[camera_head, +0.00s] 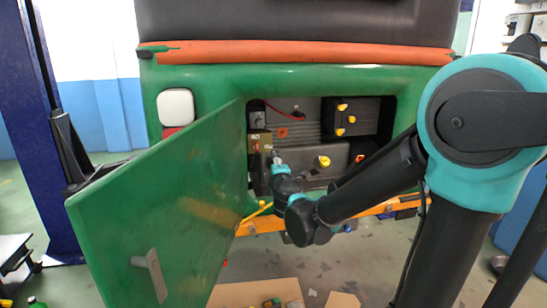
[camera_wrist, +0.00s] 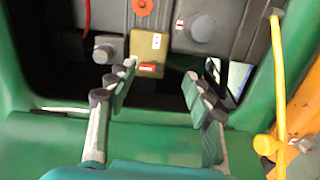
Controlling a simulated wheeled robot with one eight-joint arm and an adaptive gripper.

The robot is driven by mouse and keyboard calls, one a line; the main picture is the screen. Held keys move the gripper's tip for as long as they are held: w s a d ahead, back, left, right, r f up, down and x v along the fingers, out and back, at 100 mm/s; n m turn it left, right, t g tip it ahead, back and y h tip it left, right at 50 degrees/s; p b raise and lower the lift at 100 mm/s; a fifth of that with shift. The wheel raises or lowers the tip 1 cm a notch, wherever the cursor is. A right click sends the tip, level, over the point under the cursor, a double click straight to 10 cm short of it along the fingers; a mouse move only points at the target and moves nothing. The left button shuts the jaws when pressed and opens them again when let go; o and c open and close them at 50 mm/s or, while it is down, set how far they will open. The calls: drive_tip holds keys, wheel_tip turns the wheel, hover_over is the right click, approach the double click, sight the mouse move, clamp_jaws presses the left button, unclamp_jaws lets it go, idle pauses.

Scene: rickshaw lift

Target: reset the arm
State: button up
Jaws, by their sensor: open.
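My arm reaches from the right of the head view toward the open compartment (camera_head: 318,104) in the back of the green rickshaw (camera_head: 210,78). My gripper (camera_wrist: 160,95) is open and empty in the wrist view, with its two fingers apart in front of the compartment's lower edge. A yellowish box with a red switch (camera_wrist: 146,52) is just beyond the fingertips. In the head view the fingers are small and partly hidden by my wrist. The green door (camera_head: 165,215) of the compartment stands open to the left, with a grey handle (camera_head: 150,273).
A yellow rod (camera_wrist: 278,90) stands to the right of my gripper in the wrist view. A blue lift post (camera_head: 45,120) is at the left. Cardboard with small parts (camera_head: 262,292) lies on the floor below. An orange bar (camera_head: 265,225) runs under the compartment.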

drive_tip(key=s+d+f+m+g+h, duration=0.35)
drive_tip(key=d+f+m, duration=0.25)
drive_tip(key=d, duration=0.5)
drive_tip(key=s+d+f+m+g+h, duration=0.4)
drive_tip(key=d+f+m, duration=0.3)
drive_tip(key=d, duration=0.5)
drive_tip(key=s+f+m+g+y, duration=0.2)
drive_tip(key=s+f, duration=0.4)
drive_tip(key=s, duration=0.3)
drive_tip(key=s+f+m+g+y, duration=0.2)
drive_tip(key=s+f, duration=0.4)
drive_tip(key=s, duration=0.4)
drive_tip(key=shift+d+f+m+g, duration=0.15)
drive_tip(key=shift+f+m+g, duration=0.2)
drive_tip(key=shift+m+g, duration=0.65)
drive_tip(key=shift+t, duration=0.25)
